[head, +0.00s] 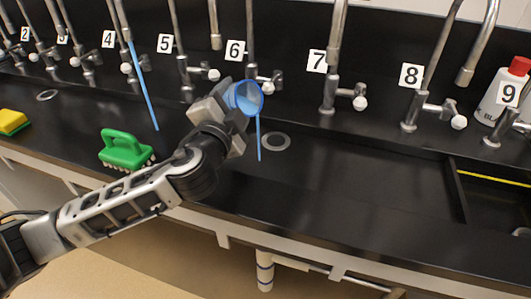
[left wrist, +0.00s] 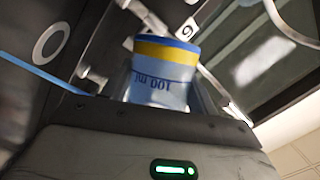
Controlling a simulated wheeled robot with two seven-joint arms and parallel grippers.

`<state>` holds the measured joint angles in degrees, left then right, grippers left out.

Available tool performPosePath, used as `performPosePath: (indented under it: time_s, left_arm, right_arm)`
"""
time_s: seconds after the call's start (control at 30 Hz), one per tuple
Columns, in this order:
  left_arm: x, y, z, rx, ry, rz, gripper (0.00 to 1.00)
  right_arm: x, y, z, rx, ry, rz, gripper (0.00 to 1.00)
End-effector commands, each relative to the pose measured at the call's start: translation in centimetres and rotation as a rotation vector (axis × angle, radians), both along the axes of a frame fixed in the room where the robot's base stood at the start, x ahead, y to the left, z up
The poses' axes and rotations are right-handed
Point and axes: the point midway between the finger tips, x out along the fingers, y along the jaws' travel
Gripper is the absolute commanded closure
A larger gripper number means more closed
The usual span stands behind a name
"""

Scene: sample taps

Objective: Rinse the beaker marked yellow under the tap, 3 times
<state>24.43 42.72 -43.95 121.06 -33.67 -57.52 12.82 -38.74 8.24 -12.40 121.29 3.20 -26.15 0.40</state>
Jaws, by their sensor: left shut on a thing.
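My left gripper (head: 236,108) is shut on the beaker (head: 244,97), above the black sink counter in front of tap 6. The beaker is tilted, its bluish mouth facing the head camera. A thin blue stream (head: 258,138) runs down from its rim toward a drain ring (head: 276,141). In the left wrist view the beaker (left wrist: 163,75) shows a yellow band and an upside-down "100 ml" mark between the fingers. A separate blue stream (head: 145,88) falls from a tap spout (head: 120,20) near label 4, left of the beaker. My right gripper is out of view.
A green brush (head: 126,149) and a yellow-green sponge (head: 13,121) lie on the counter at left. Other numbered taps line the back, including tap 7 (head: 331,90). A white bottle with a red cap (head: 502,95) stands at right. The basin right of the beaker is clear.

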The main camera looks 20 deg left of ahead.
Motion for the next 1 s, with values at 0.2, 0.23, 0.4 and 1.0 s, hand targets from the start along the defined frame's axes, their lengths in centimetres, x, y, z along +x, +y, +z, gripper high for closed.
performPosePath:
  time_s: [0.2, 0.23, 0.4, 1.0]
  left_arm:
    - [0.0, 0.01, -0.11, 0.024, -0.011, 0.001, 0.63]
    - [0.0, 0.01, -0.12, 0.027, -0.012, 0.001, 0.63]
    - [-0.01, -0.02, -0.22, 0.044, -0.019, 0.001, 0.63]
    - [-0.04, -0.12, -0.57, 0.105, -0.043, 0.0, 0.63]
  right_arm:
    - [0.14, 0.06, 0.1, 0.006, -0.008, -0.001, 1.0]
    - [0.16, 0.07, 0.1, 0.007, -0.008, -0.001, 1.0]
    - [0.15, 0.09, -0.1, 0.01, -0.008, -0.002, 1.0]
    - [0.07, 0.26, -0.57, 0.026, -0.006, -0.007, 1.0]
